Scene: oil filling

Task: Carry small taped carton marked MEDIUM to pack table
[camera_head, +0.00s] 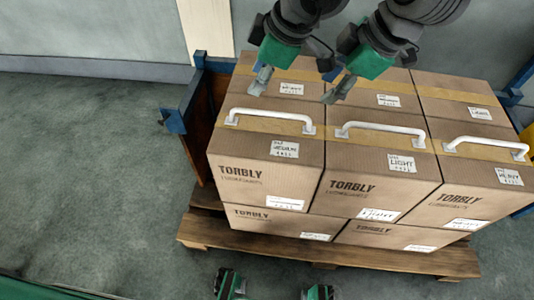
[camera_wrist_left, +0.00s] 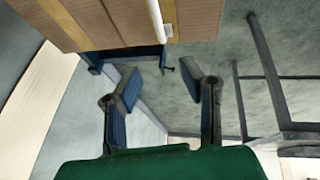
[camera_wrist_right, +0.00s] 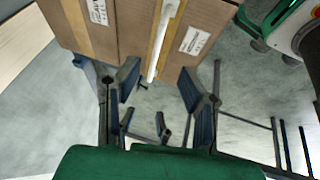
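The taped brown carton whose top label appears to read MEDIUM (camera_head: 245,190) stands at the front left of the upper layer in the head view. It has yellow-brown tape and a white handle (camera_head: 270,115) on top. My left gripper (camera_head: 262,82) is open and empty above the back row, behind this handle. My right gripper (camera_head: 338,92) is open and empty to its right, also above the back row. Both open finger pairs show in the left wrist view (camera_wrist_left: 160,80) and right wrist view (camera_wrist_right: 158,80), with carton and white handle beyond. I cannot identify the pack table.
A LIGHT carton (camera_head: 375,195) and a HEAVY-looking carton (camera_head: 470,195) stand beside it, close together, with more cartons behind and below. They rest on a wooden pallet (camera_head: 330,256). Blue posts (camera_head: 172,121) edge the stack's left side. Open floor (camera_head: 90,180) lies left.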

